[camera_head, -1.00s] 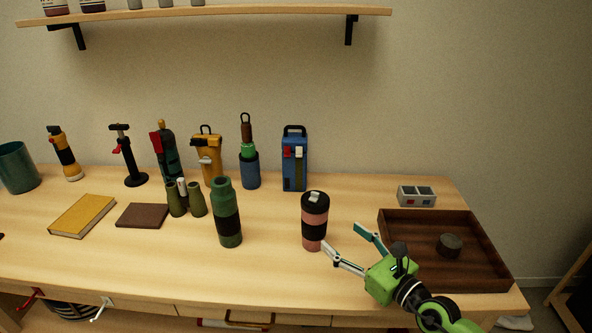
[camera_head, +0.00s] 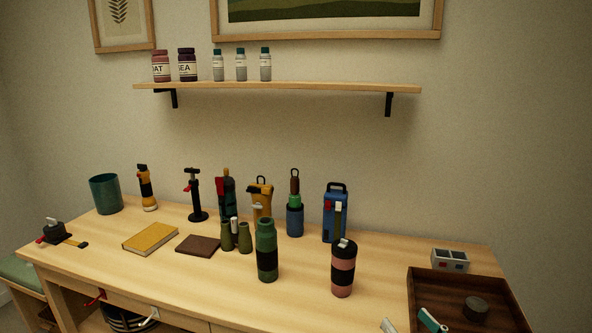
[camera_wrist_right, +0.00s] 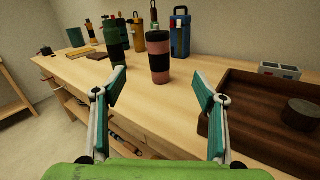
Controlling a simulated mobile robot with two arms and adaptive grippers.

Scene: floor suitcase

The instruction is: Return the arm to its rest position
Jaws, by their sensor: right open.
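My right gripper (camera_wrist_right: 160,110) is open and empty in the right wrist view, with its two fingers spread wide at the table's front edge. In the head view only the fingertips of the right gripper (camera_head: 412,322) show at the bottom edge, beside the wooden tray. The pink and black tumbler (camera_head: 343,268) stands upright on the table, beyond the fingers and apart from them; it also shows in the right wrist view (camera_wrist_right: 158,62). My left gripper is in neither view.
The wooden tray (camera_head: 424,285) holds a dark round object (camera_head: 475,308). A green bottle (camera_head: 266,237), a blue lantern-like case (camera_head: 328,233), binoculars (camera_head: 245,240) and a yellow book (camera_head: 150,238) stand or lie on the table (camera_head: 205,287). A shelf (camera_head: 300,86) hangs above.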

